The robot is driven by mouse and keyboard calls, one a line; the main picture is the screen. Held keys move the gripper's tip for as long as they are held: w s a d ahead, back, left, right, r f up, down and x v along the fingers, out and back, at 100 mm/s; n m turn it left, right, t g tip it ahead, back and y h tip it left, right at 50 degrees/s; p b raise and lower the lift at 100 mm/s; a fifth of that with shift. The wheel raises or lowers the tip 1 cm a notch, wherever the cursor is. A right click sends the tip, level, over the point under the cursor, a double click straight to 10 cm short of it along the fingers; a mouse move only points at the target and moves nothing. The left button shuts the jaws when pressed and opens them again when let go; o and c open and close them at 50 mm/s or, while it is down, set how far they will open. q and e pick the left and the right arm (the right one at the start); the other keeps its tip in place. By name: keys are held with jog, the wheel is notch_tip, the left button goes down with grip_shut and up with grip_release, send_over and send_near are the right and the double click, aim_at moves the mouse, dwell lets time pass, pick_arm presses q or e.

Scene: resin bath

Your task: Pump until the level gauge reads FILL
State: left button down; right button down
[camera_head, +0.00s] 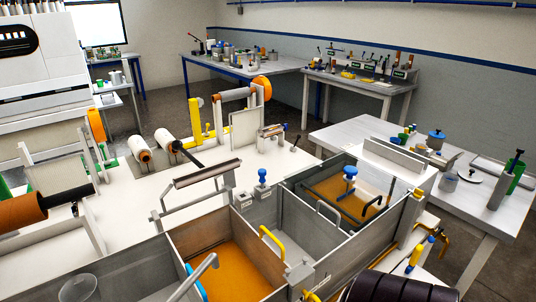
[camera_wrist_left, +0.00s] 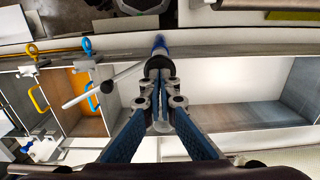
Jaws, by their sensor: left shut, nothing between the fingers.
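The resin bath (camera_head: 165,258) has grey metal walls and several compartments, two with orange-brown floors. A grey bent lever (camera_head: 201,272) stands at the front of it; a grey rod (camera_wrist_left: 88,93) also shows in the left wrist view. I cannot tell which part is the pump. No gauge reading is legible. My left gripper (camera_wrist_left: 160,84) is shut and empty in the left wrist view, with a blue-topped dark post (camera_wrist_left: 160,45) just beyond its tips. My right gripper is not visible.
A yellow handle (camera_head: 272,243) and a blue handle (camera_head: 196,283) stand on compartments. White rolls (camera_head: 139,148) lie on the bench. A side table (camera_head: 350,134) with tools is at the right. Open floor shows beyond.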

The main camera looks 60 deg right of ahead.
pick_arm(q)
jog(key=shift+f, duration=0.1)
notch_tip(320, 180, down, 6)
jog(key=b, duration=0.5)
jog(key=shift+f+b, duration=0.2)
jog(key=shift+b, duration=0.1)
jog(key=shift+r, duration=0.1)
notch_tip(320, 180, up, 6)
jog(key=p, duration=0.5)
jog(key=shift+r, duration=0.15)
notch_tip(320, 180, up, 6)
jog(key=p, duration=0.5)
jog(key=shift+p, duration=0.3)
